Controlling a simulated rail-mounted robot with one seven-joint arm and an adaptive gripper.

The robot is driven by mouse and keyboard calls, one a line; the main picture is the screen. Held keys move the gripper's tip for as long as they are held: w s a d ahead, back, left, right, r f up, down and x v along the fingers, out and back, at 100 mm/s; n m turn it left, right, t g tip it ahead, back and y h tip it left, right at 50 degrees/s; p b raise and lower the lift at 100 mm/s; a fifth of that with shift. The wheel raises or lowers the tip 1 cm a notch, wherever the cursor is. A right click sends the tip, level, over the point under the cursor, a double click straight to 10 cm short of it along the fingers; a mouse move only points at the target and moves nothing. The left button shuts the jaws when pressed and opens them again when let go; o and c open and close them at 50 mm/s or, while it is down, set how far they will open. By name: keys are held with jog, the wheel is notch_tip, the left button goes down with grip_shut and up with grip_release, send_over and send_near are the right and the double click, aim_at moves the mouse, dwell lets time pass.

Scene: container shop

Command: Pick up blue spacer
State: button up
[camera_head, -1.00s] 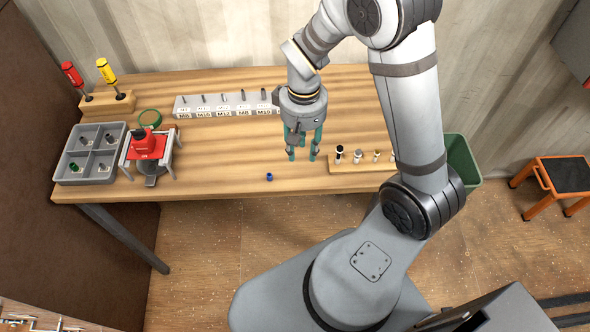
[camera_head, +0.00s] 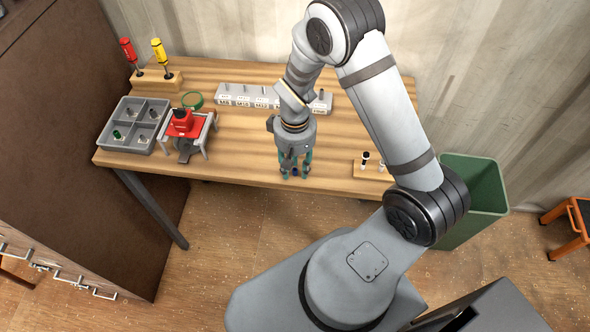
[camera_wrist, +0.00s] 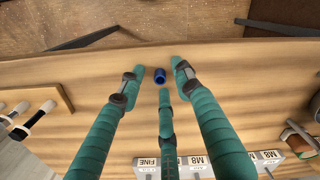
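The blue spacer (camera_wrist: 160,76) is a small dark-blue cylinder on the wooden table (camera_head: 240,159), close to its front edge. In the wrist view it lies between the tips of my teal fingers, with bare wood visible around it. My gripper (camera_head: 295,174) points down over the front of the table in the head view. In the wrist view my gripper (camera_wrist: 159,82) has its fingers spread and holds nothing. The head view mostly hides the spacer among the fingers.
A red press fixture (camera_head: 181,121) and grey divided tray (camera_head: 119,149) stand to the left. A labelled holder (camera_head: 233,102) is behind my gripper. A wooden peg block (camera_head: 368,172) stands to the right, with a green bin (camera_head: 478,193) beyond the table.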

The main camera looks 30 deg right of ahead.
jog(key=shift+c, duration=1.2)
jog(key=c, duration=0.5)
jog(key=shift+c, duration=0.2)
